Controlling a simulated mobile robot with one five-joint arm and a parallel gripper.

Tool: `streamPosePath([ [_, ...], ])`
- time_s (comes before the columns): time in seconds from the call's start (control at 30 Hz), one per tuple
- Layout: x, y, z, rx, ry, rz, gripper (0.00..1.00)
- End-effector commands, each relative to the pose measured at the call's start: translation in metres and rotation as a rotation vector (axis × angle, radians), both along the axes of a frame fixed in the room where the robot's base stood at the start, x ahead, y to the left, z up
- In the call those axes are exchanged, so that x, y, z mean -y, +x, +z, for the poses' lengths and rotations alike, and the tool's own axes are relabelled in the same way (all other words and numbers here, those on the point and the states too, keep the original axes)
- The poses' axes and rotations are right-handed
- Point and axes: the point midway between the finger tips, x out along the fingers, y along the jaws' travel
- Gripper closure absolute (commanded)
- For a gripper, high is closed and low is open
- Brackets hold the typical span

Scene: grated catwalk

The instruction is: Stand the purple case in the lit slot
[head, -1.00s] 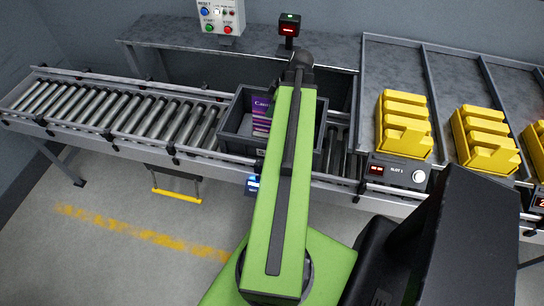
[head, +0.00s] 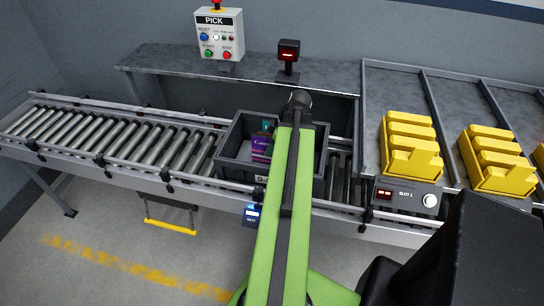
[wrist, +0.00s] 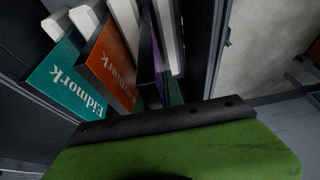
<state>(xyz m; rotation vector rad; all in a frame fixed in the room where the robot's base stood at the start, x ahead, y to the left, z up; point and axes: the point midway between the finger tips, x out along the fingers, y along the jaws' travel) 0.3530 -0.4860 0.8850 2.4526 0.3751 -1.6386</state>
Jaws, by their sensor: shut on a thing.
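The purple case (head: 261,146) shows in the head view inside a grey crate (head: 232,172), with pale lettering on its face. In the wrist view a narrow purple strip (wrist: 174,91) shows just beyond my gripper (wrist: 165,118). My gripper is shut on the purple case; its fingertips are not clear, and the head view hides them behind my green arm. In the wrist view a teal case (wrist: 68,78) and an orange case (wrist: 112,68) stand tilted to the left of the purple strip. I cannot tell which slot is lit; a SLOT 1 panel (head: 408,193) has red digits.
The crate sits on a roller conveyor (head: 105,140). Yellow bins (head: 410,145) stand in the divided rack at right. A control box (head: 218,35) and a small red display (head: 289,50) stand at the back.

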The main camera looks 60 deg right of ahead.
Motion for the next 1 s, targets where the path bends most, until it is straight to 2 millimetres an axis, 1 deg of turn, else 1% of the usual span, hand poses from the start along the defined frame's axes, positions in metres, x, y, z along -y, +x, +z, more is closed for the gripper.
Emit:
streamPosePath([
  [0.03,0.0,0.0,-0.021,0.0,0.0,0.0,1.0],
  [0.1,0.0,0.0,-0.029,0.0,0.0,0.0,1.0],
  [0.37,0.0,0.0,-0.025,0.0,0.0,0.001,1.0],
  [0.73,-0.001,0.001,-0.037,0.0,0.0,0.002,1.0],
  [0.77,-0.001,0.001,-0.036,0.0,0.0,0.002,0.85],
  [0.9,-0.001,0.001,-0.035,0.0,0.0,0.002,0.67],
  [1.0,-0.001,0.001,-0.035,0.0,0.0,0.002,0.66],
])
